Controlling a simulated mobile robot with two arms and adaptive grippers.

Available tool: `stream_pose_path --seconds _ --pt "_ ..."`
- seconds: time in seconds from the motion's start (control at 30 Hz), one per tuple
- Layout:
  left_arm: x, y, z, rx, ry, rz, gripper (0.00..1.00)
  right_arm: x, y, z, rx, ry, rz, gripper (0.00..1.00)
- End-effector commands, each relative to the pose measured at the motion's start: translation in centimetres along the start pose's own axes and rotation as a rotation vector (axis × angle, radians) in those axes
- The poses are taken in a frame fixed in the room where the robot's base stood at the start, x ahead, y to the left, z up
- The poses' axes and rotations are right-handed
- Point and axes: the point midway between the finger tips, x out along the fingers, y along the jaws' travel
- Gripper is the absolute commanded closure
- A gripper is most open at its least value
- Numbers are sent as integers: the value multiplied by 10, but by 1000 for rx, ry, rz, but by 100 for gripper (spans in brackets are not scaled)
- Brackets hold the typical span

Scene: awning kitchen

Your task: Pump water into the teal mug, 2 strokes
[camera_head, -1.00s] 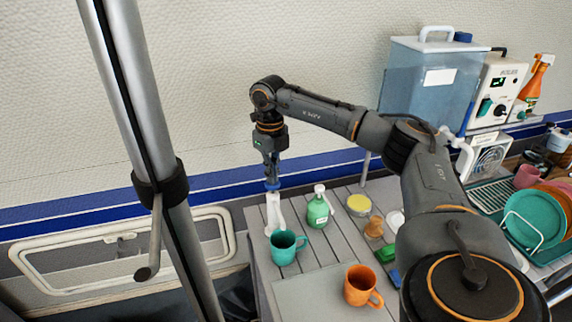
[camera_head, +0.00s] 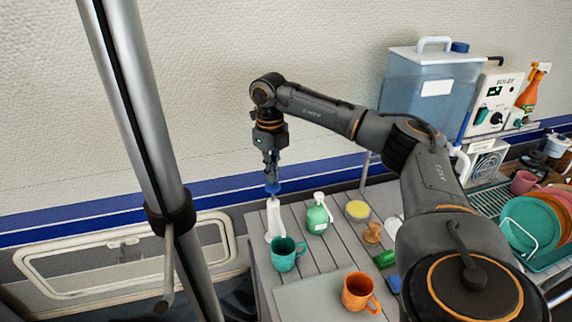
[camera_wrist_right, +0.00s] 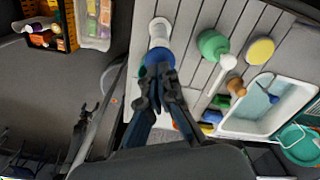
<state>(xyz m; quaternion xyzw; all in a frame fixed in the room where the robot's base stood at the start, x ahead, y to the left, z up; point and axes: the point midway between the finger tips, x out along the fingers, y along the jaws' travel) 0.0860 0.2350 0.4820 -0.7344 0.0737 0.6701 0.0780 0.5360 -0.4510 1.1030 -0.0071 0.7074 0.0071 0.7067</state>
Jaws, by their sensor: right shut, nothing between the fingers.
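The teal mug (camera_head: 287,255) stands upright on the slatted counter, handle to the right. Just behind it stands a white pump dispenser (camera_head: 275,220) with a blue top (camera_head: 273,188); it also shows in the wrist view (camera_wrist_right: 159,30). My right gripper (camera_head: 271,180) is shut and empty, pointing down right over the blue top. In the wrist view its fingertips (camera_wrist_right: 159,72) overlap the blue top; whether they touch cannot be told. The left gripper is in neither view.
A green bottle (camera_head: 319,217) stands right of the pump. An orange mug (camera_head: 359,292) is at the front. A yellow-topped round item (camera_head: 358,210) and a wooden piece (camera_head: 373,233) are further right. A clear water tank (camera_head: 425,100) stands behind my arm. A grey pole (camera_head: 140,120) rises at left.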

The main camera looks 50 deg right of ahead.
Motion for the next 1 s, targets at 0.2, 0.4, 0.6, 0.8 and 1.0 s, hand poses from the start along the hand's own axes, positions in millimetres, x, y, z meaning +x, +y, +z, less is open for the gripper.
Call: stream_pose_path --seconds 0.2,0.4,0.6,0.8,1.0 --pt "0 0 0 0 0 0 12 0 0 0 0 -1 0 100" --pt "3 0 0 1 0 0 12 6 0 0 0 0 0 100" --pt "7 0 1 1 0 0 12 13 0 0 0 0 0 100" --pt "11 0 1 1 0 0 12 20 0 0 0 -1 0 100" --pt "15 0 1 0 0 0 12 27 0 0 0 0 1 100"
